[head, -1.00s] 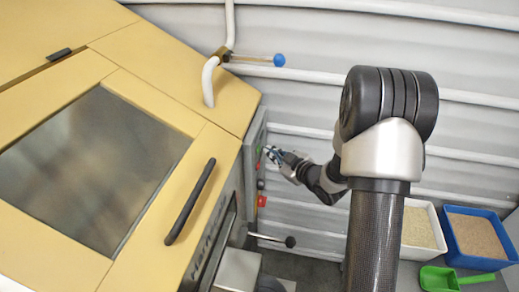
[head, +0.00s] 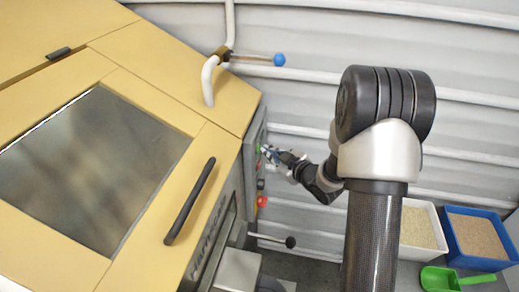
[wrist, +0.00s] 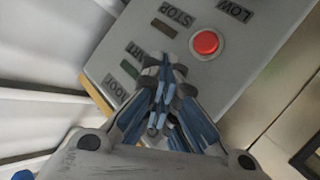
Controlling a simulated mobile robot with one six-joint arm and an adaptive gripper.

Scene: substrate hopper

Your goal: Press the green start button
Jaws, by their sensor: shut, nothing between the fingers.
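The control panel (head: 252,165) is on the right side of the yellow machine, and its grey face fills the middle of the wrist view (wrist: 240,75). A small green spot, likely the green start button (head: 258,149), shows at my fingertips in the head view. My gripper (head: 266,150) is shut and empty, with its tips at the panel. In the wrist view, the fingertips (wrist: 165,62) lie beside the partly covered START label (wrist: 134,54). The green button is not visible there, likely hidden by the fingers. Whether the tips touch it I cannot tell.
A red button (wrist: 206,43) sits near the STOP label (wrist: 174,17) on the panel. A black-knobbed lever (head: 290,242) sticks out below the panel, and a blue-knobbed valve handle (head: 278,60) above. A white bin (head: 423,228) and blue bin (head: 477,238) stand at right.

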